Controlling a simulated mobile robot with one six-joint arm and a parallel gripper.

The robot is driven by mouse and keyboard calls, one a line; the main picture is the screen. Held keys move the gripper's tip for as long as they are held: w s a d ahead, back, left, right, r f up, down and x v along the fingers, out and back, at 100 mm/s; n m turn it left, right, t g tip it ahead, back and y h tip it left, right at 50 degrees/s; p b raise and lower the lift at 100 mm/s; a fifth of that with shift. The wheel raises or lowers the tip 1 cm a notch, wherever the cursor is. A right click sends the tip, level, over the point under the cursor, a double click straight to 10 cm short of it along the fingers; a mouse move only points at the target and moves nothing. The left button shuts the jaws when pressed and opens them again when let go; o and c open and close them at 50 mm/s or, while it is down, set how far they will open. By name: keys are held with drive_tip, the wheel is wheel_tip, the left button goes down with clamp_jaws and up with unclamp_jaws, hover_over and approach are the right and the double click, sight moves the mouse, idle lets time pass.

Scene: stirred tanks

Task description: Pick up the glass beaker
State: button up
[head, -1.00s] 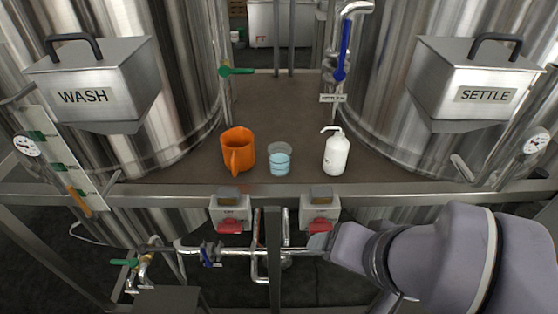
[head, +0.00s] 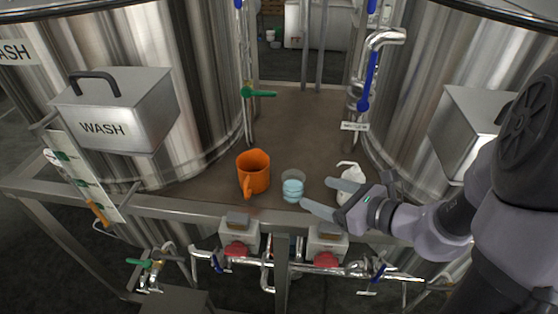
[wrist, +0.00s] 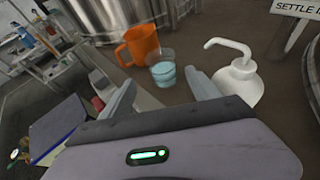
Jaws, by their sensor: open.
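The glass beaker (head: 292,187) is a clear cup with light blue liquid. It stands upright on the brown shelf between the two tanks. It also shows in the wrist view (wrist: 163,72), beyond the fingertips. My gripper (head: 318,194) is open and empty, to the right of the beaker and apart from it. In the wrist view my gripper's two fingers (wrist: 158,92) are spread, with the beaker ahead of the gap between them.
An orange jug (head: 253,172) stands just left of the beaker. A white pump bottle (head: 350,183) stands to the right, partly hidden behind my gripper. Shelf (head: 300,125) space behind them is free. Red-handled switch boxes (head: 237,237) hang below the front edge.

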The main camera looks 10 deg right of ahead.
sight(299, 188)
drive_tip(key=b+x, duration=0.2)
drive_tip(key=x, duration=0.6)
drive_tip(key=shift+a+f, duration=0.1)
drive_tip(key=shift+f, duration=0.15)
drive_tip(key=b+x, duration=0.2)
drive_tip(key=x, duration=0.3)
drive_tip(key=shift+w+f, duration=0.2)
drive_tip(key=shift+w, duration=0.05)
drive_tip(key=shift+c, duration=0.4)
drive_tip(key=c, duration=1.5)
